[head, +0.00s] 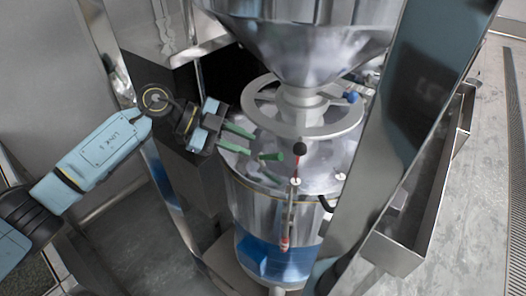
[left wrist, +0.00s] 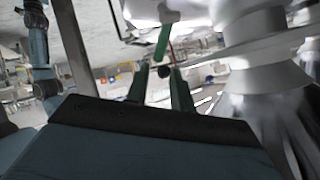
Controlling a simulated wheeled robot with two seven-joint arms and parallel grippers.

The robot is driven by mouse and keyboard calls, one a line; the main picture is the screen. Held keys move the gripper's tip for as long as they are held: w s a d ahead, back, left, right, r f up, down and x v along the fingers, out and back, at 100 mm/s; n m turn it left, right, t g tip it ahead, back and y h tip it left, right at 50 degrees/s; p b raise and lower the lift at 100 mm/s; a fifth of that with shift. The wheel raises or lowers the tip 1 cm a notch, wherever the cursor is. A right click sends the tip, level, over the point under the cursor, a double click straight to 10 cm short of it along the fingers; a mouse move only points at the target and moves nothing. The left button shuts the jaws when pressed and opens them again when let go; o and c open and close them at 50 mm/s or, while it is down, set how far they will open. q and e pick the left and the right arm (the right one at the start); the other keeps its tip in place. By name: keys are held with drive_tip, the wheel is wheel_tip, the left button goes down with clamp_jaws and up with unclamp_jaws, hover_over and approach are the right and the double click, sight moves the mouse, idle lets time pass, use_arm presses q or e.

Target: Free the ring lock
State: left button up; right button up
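A grey metal ring (head: 257,116) with spokes surrounds the neck under the steel hopper (head: 320,40). A blue knob (head: 352,97) sits at the ring's right side. Below the ring, a lever with a black ball knob (head: 299,148) and a short green handle (head: 271,157) show above the drum lid. My left gripper (head: 251,145) is left of them and below the ring's left edge, its two green fingers apart and empty. In the left wrist view, the black knob (left wrist: 163,71) appears beyond the fingers, with a green bar (left wrist: 163,42) above it. My right gripper is not in view.
The steel drum (head: 262,205) with a blue band stands below the hopper. A shiny metal post (head: 405,110) rises at the right of it, and a dark panel and frame stand behind my left arm. Open floor (head: 460,225) lies at the far right.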

use_arm(q)
drive_tip(key=shift+v, duration=2.2)
